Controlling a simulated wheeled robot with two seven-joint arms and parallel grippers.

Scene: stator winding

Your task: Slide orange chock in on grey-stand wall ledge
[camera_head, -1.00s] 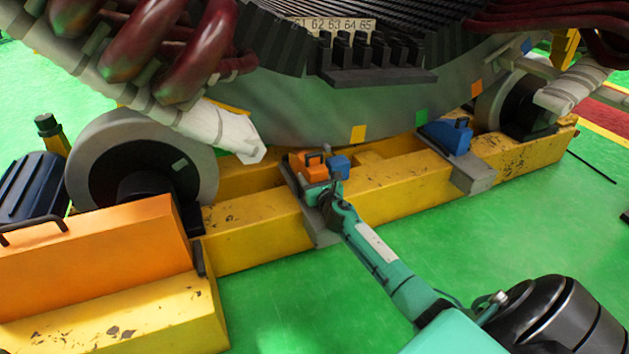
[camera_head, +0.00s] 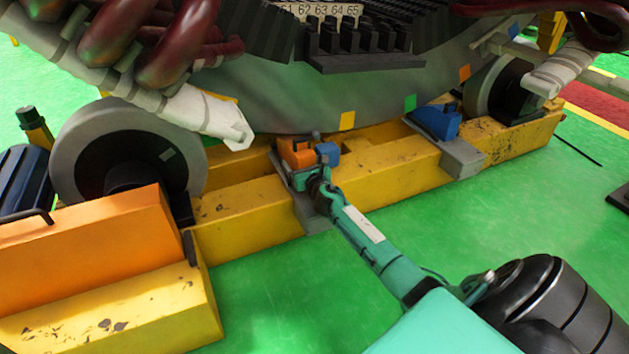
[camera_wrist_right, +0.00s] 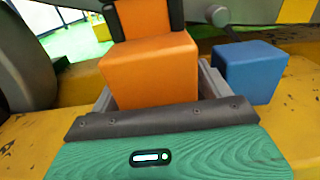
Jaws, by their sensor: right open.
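The orange chock (camera_head: 296,153) sits at the grey stand (camera_head: 312,214), a bracket across the yellow beam, beneath the big round machine. In the right wrist view the chock (camera_wrist_right: 150,75) fills the middle, between grey side rails. Two dark upright bars flank its upper part; I cannot tell whether they are its handle. My right gripper (camera_head: 319,180) is open, close in front of the chock; its fingertips are not clear, so contact cannot be told. Its teal body spans the bottom of the wrist view. The wall ledge is not clearly visible. My left gripper is not in view.
A small blue block (camera_head: 328,153) stands just right of the chock, also in the wrist view (camera_wrist_right: 250,72). A blue chock (camera_head: 437,122) sits on another grey bracket (camera_head: 462,157). A large roller (camera_head: 128,155) is left. Green floor in front is clear.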

